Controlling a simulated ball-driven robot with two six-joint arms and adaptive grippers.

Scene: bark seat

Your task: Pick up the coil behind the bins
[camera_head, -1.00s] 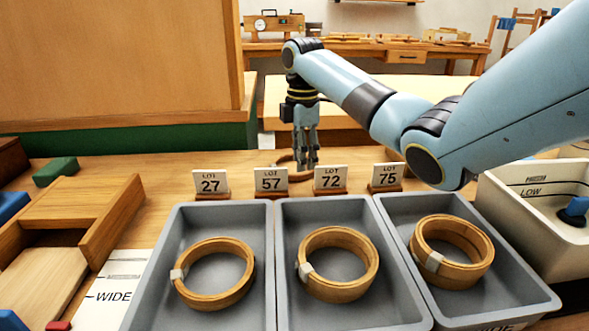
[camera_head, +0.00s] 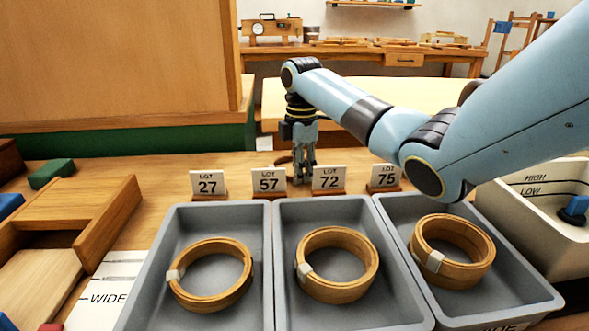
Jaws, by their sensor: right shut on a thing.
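My right gripper (camera_head: 303,174) points down behind the bins, between the LOT 57 and LOT 72 cards. It is shut on the brown coil (camera_head: 284,160), of which only a small part shows beside the fingers. The cards and the fingers hide the rest of the coil, and I cannot tell if it is clear of the table. The left bin (camera_head: 185,228), middle bin (camera_head: 300,218) and right bin (camera_head: 520,262) are grey, and each holds a tan coil with a pale tag. My left gripper is not in view.
Cards LOT 27 (camera_head: 208,184), LOT 57 (camera_head: 269,181), LOT 72 (camera_head: 329,179) and LOT 75 (camera_head: 385,177) stand along the bins' back edges. A white tub (camera_head: 535,235) is at right, a wooden frame (camera_head: 95,225) at left. A tall wooden panel (camera_head: 115,60) rises back left.

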